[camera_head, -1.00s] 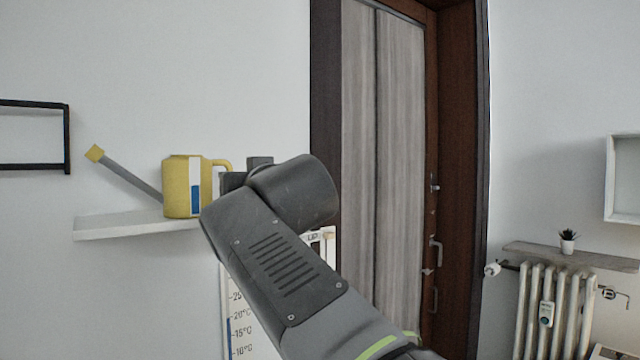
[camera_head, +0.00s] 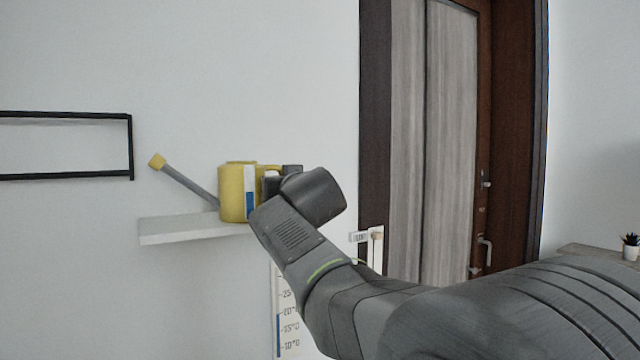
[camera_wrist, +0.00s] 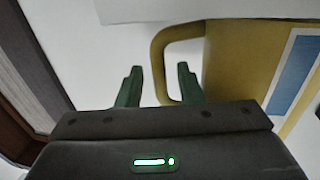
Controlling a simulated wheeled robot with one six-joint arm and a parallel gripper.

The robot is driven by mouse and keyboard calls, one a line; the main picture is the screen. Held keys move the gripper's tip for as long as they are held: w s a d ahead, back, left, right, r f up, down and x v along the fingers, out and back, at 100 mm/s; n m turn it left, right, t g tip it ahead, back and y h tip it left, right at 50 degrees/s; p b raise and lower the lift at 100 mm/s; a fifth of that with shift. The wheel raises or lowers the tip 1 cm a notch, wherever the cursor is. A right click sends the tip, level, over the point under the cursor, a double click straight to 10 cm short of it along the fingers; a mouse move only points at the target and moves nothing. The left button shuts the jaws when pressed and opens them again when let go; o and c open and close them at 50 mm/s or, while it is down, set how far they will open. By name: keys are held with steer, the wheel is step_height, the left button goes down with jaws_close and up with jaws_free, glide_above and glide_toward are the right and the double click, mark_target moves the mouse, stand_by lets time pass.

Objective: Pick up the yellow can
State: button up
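The yellow can (camera_head: 236,192) stands upright on a white wall shelf (camera_head: 190,229), with a spout tipped in yellow reaching up to the left and a blue and white label. In the wrist view the can's body (camera_wrist: 238,55) fills the upper right. Its looped handle (camera_wrist: 160,62) reaches toward my gripper (camera_wrist: 157,88). The two fingers are apart, and the right finger is close to the handle; I cannot tell whether it touches. In the head view my wrist hides the can's right side and most of the gripper.
A black frame (camera_head: 131,150) hangs on the wall at left. A thermometer board (camera_head: 287,320) hangs below the shelf, partly hidden by my arm. A door (camera_head: 450,140) stands to the right. A small potted plant (camera_head: 630,246) sits on a ledge at far right.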

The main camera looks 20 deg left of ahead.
steer(key=shift+w+a, duration=0.25)
steer(key=shift+w, duration=0.1)
jaws_close()
steer(key=shift+r, duration=0.2)
